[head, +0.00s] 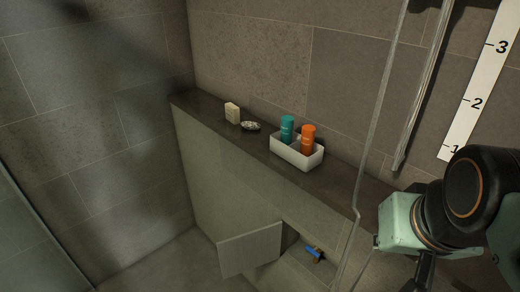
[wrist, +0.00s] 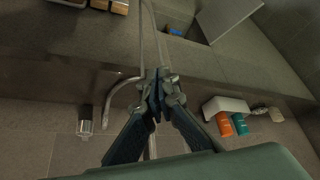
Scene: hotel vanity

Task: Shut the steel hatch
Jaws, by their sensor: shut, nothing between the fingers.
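The steel hatch (head: 250,250) is a flat grey panel low on the front of the half-height wall. It stands open, swung out to the left of a recess (head: 296,268). It also shows at the top of the wrist view (wrist: 225,18). My gripper (wrist: 160,84) is shut and empty, pointing away from the wrist camera; in that picture it lies below and left of the hatch, apart from it. In the head view my arm is at the right edge, well to the right of the hatch, and the fingertips cannot be made out.
A small blue and yellow object (head: 314,252) lies in the recess. A hose (head: 357,200) hangs between arm and hatch.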

